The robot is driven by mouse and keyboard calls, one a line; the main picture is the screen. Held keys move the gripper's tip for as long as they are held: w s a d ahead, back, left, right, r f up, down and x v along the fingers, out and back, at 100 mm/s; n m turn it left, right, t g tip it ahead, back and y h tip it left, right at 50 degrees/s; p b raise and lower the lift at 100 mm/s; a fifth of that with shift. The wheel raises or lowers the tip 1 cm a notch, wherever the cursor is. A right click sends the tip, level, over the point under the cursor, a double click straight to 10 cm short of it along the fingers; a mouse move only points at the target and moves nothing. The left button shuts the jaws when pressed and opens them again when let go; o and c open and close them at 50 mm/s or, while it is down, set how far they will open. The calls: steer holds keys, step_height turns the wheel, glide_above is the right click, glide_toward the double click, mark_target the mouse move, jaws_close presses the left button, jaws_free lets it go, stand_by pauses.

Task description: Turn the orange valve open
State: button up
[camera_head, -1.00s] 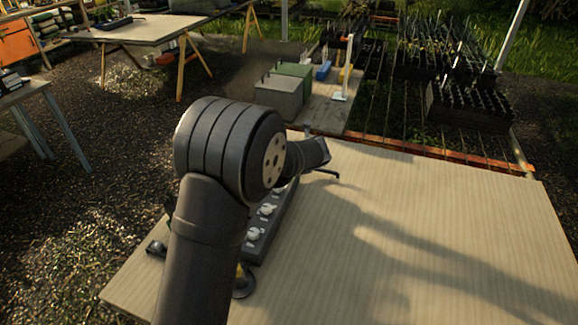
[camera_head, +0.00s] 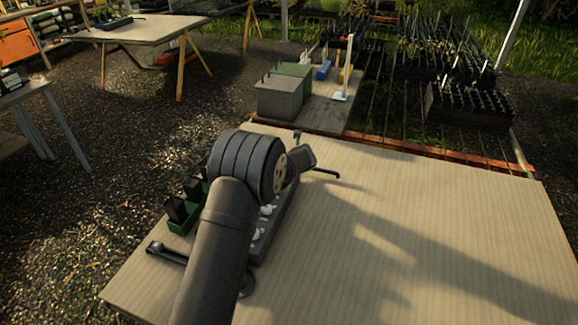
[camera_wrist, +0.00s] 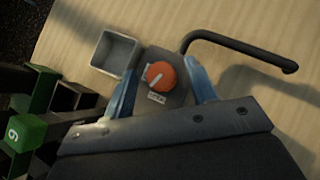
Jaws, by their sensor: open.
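The orange valve (camera_wrist: 161,75) is a round knob with a pale pointer mark, set on a dark grey plate with a small white label below it. My gripper (camera_wrist: 160,68) is open, with one blue finger on each side of the knob in the wrist view. I cannot tell whether either finger touches it. In the head view my own arm hides the valve and the fingers.
A bent black handle or pipe (camera_wrist: 240,52) lies right of the knob, and an open grey box (camera_wrist: 115,52) left. A green tray (camera_head: 184,224) with black pots stands left of a grey panel (camera_head: 266,238) with white knobs. The right tabletop (camera_head: 430,230) is clear.

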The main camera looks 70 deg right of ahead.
steer(key=c, duration=1)
steer(key=shift+o, duration=0.2)
steer(key=shift+s+d+n+t+y, duration=0.15)
steer(key=shift+n+t+y, duration=0.35)
steer(key=shift+n, duration=0.4)
steer(key=shift+n+t+y, duration=0.7)
steer(key=shift+n+t, duration=0.1)
steer(key=shift+n, duration=0.6)
steer(key=o, duration=1)
steer(key=shift+c, duration=0.2)
steer(key=shift+s, duration=0.1)
